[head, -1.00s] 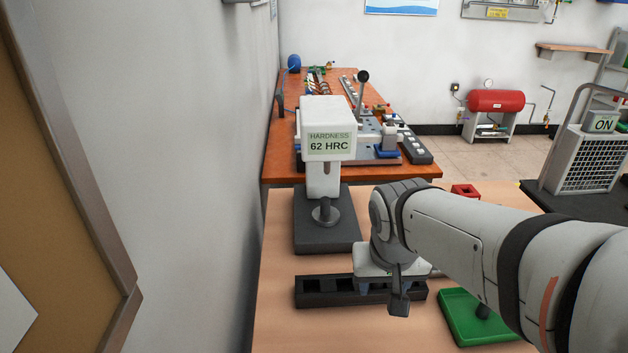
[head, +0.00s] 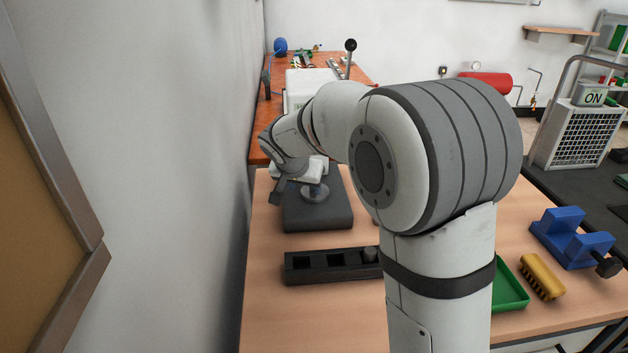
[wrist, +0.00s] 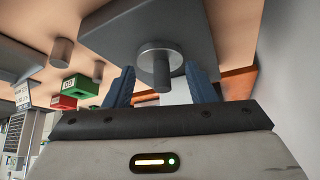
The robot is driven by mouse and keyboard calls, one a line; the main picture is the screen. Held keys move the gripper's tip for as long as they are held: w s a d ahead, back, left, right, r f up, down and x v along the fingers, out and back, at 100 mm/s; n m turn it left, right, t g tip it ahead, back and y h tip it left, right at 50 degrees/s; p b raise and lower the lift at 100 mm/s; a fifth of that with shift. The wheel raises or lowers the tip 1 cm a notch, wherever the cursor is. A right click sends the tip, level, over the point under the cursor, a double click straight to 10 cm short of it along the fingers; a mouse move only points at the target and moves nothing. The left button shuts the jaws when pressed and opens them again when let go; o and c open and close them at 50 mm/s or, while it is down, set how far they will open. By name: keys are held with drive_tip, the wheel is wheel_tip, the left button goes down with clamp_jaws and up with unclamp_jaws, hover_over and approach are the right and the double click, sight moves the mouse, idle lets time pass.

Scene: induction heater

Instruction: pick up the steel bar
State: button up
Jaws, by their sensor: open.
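The steel bar (wrist: 162,76) is a short grey cylinder standing on the round anvil of the hardness tester. In the wrist view, which looks upside down, it projects from the anvil disc (wrist: 158,48). My gripper (wrist: 162,72) is open, with one blue finger to each side of the bar in that view. I see no contact, and I cannot tell how far the bar is between the fingers. In the head view my gripper (head: 296,172) is over the tester's dark base (head: 318,215) and hides most of the bar.
A black slotted rack (head: 330,266) holding a grey cylinder (head: 370,255) lies in front of the tester. A green tray (head: 510,290), a yellow brush (head: 541,277) and a blue vise (head: 570,238) are at right. A wall (head: 190,170) stands close on the left.

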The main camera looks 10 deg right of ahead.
hover_over(313, 192)
drive_tip(key=s, duration=0.2)
drive_tip(key=shift+s+a+p, duration=0.15)
drive_tip(key=shift+a+p, duration=0.25)
drive_tip(key=shift+a, duration=0.05)
drive_tip(key=x, duration=0.5)
drive_tip(key=shift+c, duration=0.4)
clamp_jaws()
